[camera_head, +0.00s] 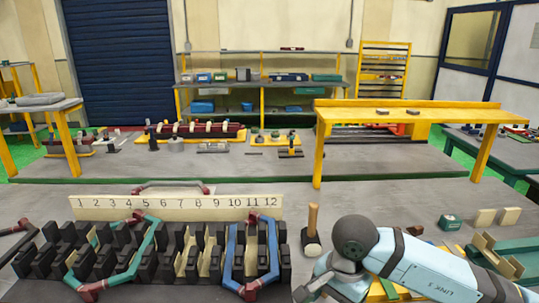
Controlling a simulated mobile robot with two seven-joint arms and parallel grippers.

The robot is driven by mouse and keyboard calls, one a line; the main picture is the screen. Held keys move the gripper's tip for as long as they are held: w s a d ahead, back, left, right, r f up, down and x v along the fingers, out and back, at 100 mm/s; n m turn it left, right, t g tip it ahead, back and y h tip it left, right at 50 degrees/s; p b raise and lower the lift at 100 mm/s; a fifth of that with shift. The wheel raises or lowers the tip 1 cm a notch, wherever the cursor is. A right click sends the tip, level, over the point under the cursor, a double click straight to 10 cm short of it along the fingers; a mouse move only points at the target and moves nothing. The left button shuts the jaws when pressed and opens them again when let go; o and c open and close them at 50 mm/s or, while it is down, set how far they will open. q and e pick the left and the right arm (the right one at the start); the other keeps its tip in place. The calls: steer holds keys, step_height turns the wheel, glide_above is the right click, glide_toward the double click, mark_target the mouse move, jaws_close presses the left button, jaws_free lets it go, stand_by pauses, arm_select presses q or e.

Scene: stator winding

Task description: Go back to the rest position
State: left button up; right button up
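A dark slotted stator block (157,250) lies at the front left of the table. Behind it stands a pale strip numbered 1 to 12 (180,207). A teal coil (146,250) and a blue coil (273,248), both with dark red ends, sit across the block's slots. My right arm (400,262) shows at the lower right, bent, with its elbow near the table; its gripper is not in view. My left arm and gripper are not in view.
A mallet (312,225) stands just left of my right arm. A green box (450,222), pale blocks (497,216) and a green fixture (512,255) lie to the right. A dark red coil (172,187) lies behind the strip. The table centre behind the mallet is clear.

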steer(key=s+a+r+m+g+y+p, duration=0.5)
steer(key=s+a+m+y, duration=0.4)
steer(key=a+y, duration=0.5)
steer(key=w+d+r+m+t+y+p, duration=0.1)
steer(key=w+d+m+t+y, duration=0.15)
steer(key=m+t, duration=0.85)
steer(key=w+d+r+m+t+y+p, duration=0.1)
steer(key=w+d+m+t, duration=0.25)
steer(key=m+t, duration=0.8)
steer(key=d+f+m+h+p, duration=0.1)
steer(key=d+f+m+h, duration=0.75)
steer(key=m, duration=0.85)
arm_select(q)
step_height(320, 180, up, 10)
steer(key=p, duration=0.1)
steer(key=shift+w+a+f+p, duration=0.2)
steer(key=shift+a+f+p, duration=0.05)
steer(key=shift+p, duration=0.15)
arm_select(e)
steer(key=s+d+f+m+g+h, duration=0.2)
steer(key=s+d+f+m+h, duration=0.1)
steer(key=s+f+m, duration=0.2)
steer(key=s+d+f+m+g+h, duration=0.3)
steer(key=s+f+m, duration=0.3)
steer(key=f, duration=0.4)
steer(key=shift+s+d+g+h, duration=0.4)
steer(key=shift+s+h, duration=0.1)
steer(key=shift+h, duration=0.1)
steer(key=shift+m, duration=0.25)
